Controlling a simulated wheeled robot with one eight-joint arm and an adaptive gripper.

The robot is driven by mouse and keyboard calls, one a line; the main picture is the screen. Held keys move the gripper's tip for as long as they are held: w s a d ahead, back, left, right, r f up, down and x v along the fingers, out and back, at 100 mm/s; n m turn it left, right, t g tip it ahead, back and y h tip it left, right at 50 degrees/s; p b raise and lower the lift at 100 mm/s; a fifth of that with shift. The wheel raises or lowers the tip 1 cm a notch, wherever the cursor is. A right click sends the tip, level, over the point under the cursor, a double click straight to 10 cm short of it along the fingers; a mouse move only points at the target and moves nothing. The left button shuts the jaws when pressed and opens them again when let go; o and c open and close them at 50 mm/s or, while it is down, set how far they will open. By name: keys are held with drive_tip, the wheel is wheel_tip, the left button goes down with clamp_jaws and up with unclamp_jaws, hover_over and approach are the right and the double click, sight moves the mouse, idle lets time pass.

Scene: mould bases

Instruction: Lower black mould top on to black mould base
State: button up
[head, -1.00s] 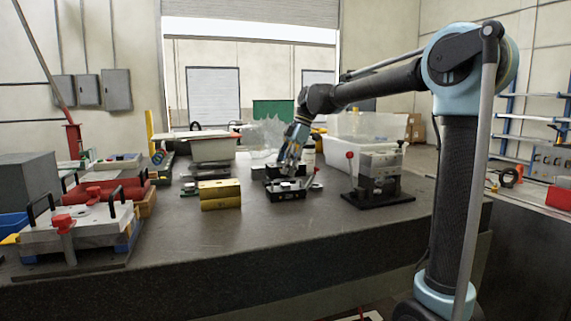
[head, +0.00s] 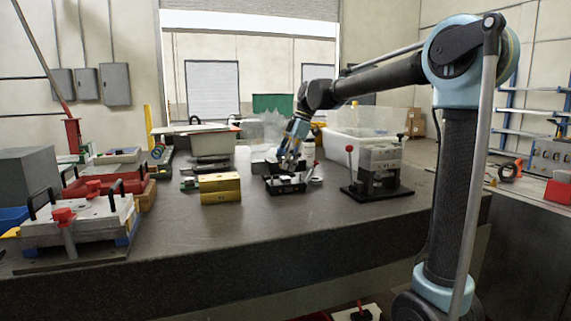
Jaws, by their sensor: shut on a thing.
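The black mould base (head: 286,187) sits on the dark bench right of the yellow block, with light metal parts showing on its upper face. My gripper (head: 289,166) points down close above its rear part. It is shut on a dark piece, which seems to be the black mould top (head: 268,167); the fingers hide part of it. The dark piece shows just behind and above the base. At this size I cannot tell whether the two touch or how well they line up.
A yellow block (head: 220,187) stands left of the base. A grey metal mould on a black plate (head: 378,178) with a red-knobbed lever stands to the right. Clear bins (head: 365,147) stand behind. The bench front (head: 250,230) is clear.

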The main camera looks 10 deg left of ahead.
sight(286, 177)
drive_tip(key=shift+f, duration=1.5)
idle(1.5)
drive_tip(key=o, duration=1.8)
drive_tip(key=shift+o, duration=0.2)
